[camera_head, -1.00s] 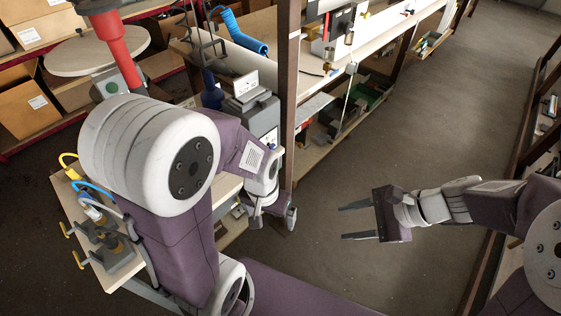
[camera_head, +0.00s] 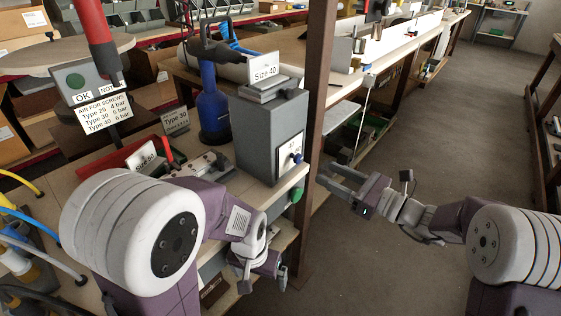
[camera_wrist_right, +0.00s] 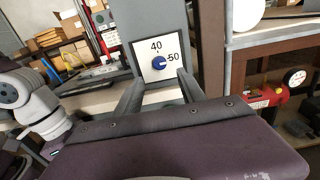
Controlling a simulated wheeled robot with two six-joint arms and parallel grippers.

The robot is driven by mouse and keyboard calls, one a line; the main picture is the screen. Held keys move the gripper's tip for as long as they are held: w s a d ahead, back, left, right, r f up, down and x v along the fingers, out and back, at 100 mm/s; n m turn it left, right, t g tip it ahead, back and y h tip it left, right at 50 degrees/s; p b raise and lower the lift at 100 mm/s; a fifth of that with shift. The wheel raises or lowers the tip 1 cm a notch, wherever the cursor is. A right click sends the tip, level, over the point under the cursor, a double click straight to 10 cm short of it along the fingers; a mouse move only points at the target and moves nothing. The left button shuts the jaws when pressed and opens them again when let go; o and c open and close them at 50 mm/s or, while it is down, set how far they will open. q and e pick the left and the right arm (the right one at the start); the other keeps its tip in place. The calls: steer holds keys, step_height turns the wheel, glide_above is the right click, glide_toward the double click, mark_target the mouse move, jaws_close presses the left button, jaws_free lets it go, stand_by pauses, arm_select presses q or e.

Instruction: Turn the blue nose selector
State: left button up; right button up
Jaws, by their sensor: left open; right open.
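The blue nose selector (camera_head: 297,158) is a small round knob on a white dial plate on the front of a grey box (camera_head: 262,135). In the right wrist view the knob (camera_wrist_right: 159,62) sits beside the printed numbers 40 and 50. Its exact pointing is too small to tell. My right gripper (camera_head: 324,178) is open and empty, to the right of the box; in its wrist view its fingers (camera_wrist_right: 160,90) point at the dial, with the knob between and beyond them, apparently untouched. My left gripper (camera_head: 264,280) is open and empty, low in front of the bench.
A brown post (camera_head: 315,110) stands just right of the box, near my right gripper. A "Size 40" sign (camera_head: 265,68) is on top of the box. A blue bottle-shaped tool (camera_head: 212,110) stands left of it. The floor aisle (camera_head: 400,150) at right is clear.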

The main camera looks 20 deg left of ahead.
mark_target(300, 158)
steer(key=x, duration=0.4)
steer(key=b+x, duration=0.1)
steer(key=x, duration=0.3)
steer(key=shift+w+a+r, duration=0.1)
steer(key=shift+a+r, duration=0.1)
steer(key=shift+a, duration=0.05)
